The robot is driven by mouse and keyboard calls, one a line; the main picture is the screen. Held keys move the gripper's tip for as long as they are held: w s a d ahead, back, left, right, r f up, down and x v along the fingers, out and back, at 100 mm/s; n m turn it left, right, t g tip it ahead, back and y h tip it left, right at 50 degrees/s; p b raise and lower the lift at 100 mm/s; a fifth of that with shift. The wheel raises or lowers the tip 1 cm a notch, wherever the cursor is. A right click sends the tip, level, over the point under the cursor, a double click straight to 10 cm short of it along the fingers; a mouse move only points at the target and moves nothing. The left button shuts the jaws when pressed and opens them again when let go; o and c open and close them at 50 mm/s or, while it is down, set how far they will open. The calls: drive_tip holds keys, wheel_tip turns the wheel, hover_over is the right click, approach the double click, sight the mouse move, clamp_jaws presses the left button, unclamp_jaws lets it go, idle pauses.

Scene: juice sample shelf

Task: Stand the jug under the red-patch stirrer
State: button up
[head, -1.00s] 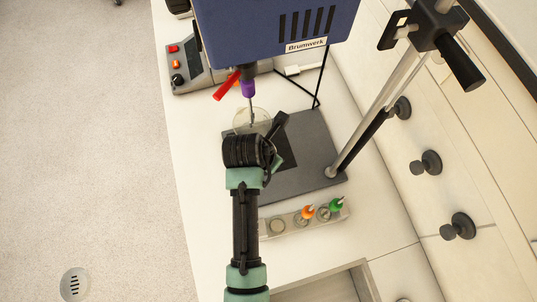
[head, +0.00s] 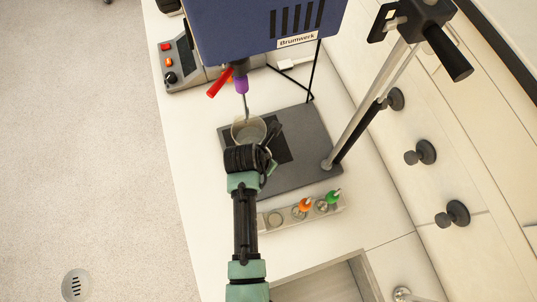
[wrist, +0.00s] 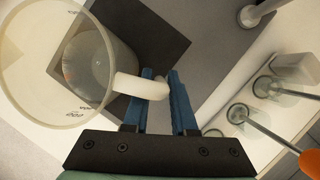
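The clear jug (head: 240,127) is over the dark pad on the grey base plate (head: 308,130). In the wrist view its round body (wrist: 88,60) fills the upper left, and its pale handle (wrist: 128,87) reaches between my blue fingers. My gripper (wrist: 164,100) is shut on that handle; in the head view, my gripper (head: 266,147) is partly hidden by the wrist. Whether the jug touches the pad is unclear. The blue stirrer (head: 250,30) hangs above, with a red piece (head: 219,83), a purple chuck (head: 241,84) and a thin shaft (head: 246,105) at the jug's mouth.
A metal stand post (head: 362,112) rises at the plate's right. A rack (head: 275,221) with orange- and green-topped tools lies in front of the plate. A control box (head: 183,62) stands at the back left. An open sink or recess (head: 325,283) is at the front.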

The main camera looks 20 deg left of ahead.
drive_tip(key=shift+o, duration=1.3)
drive_tip(key=shift+r, duration=0.25)
drive_tip(key=v, duration=1.2)
drive_tip(key=shift+f, duration=0.15)
